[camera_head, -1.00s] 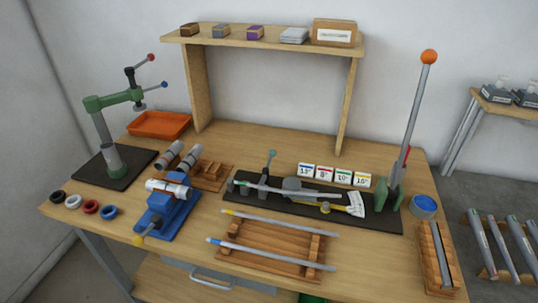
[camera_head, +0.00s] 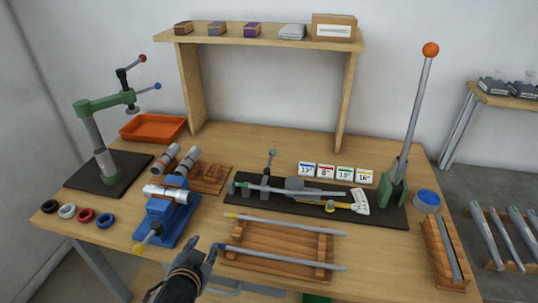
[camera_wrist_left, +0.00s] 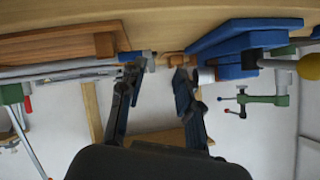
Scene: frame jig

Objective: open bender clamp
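The bender is a long black base (camera_head: 295,208) on the table, with a rod (camera_head: 290,190) lying along it. A small upright lever with a teal knob (camera_head: 271,154) stands at its left part and looks like the clamp. A tall lever with an orange ball (camera_head: 430,50) rises from a green bracket at its right end. My left gripper (camera_head: 207,254) is at the table's front edge, left of the wooden tube rack and well in front of the bender. In the left wrist view its two fingers (camera_wrist_left: 156,82) are apart with nothing between them. My right gripper is out of view.
The wooden rack (camera_head: 275,255) with two rods lies between my left gripper and the bender. A blue vise (camera_head: 165,220) stands left of it. Several coloured rings (camera_head: 85,215) lie front left. A green-armed stand (camera_head: 100,150) and an orange tray (camera_head: 153,128) are farther back.

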